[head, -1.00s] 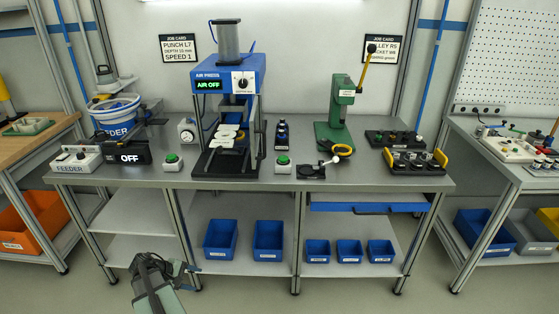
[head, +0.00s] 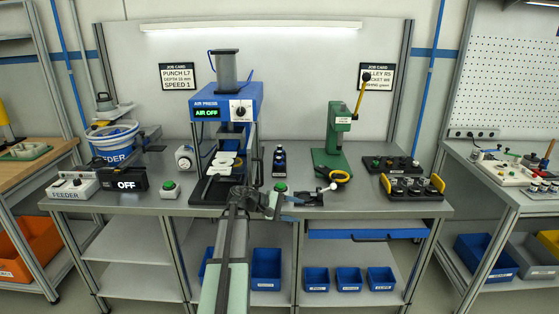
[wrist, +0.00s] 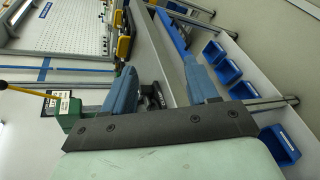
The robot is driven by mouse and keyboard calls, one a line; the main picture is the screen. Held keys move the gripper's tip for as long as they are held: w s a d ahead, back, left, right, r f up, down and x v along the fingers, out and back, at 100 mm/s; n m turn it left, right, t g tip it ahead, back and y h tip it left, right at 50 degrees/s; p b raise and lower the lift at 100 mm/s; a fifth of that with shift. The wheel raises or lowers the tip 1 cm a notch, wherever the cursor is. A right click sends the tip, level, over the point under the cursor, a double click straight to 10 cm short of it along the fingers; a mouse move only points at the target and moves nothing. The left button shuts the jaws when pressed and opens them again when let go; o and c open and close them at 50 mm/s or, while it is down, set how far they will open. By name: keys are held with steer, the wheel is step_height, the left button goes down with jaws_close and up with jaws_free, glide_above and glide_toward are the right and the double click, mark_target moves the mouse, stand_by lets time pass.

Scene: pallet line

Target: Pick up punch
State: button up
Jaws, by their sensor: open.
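No part can be told for sure as the punch. Small upright parts stand in a black rack (head: 391,163) and in a yellow-ended holder (head: 413,196) on the right of the bench. Several more dark parts stand in a narrow black rack (head: 279,171) beside the blue air press (head: 227,100). A job card (head: 178,77) behind the press reads PUNCH.
A green lever press (head: 335,145) with a yellow handle stands right of centre, near a yellow-and-black ring (head: 337,178). A green button box (head: 280,189) lies close to my arm. Blue bins (head: 348,279) stand on the lower shelf. The feeder (head: 110,145) is at the left.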

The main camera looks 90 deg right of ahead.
steer(key=s+d+r+m+y, duration=0.2)
steer(key=s+r, duration=0.4)
steer(key=s, duration=0.3)
steer(key=n+t+h, duration=0.3)
steer(key=t+h, duration=0.1)
steer(key=t, duration=1.4)
glide_toward(280, 152)
steer(key=shift+x, duration=4.45)
steer(key=shift+d+r, duration=0.1)
jaws_close()
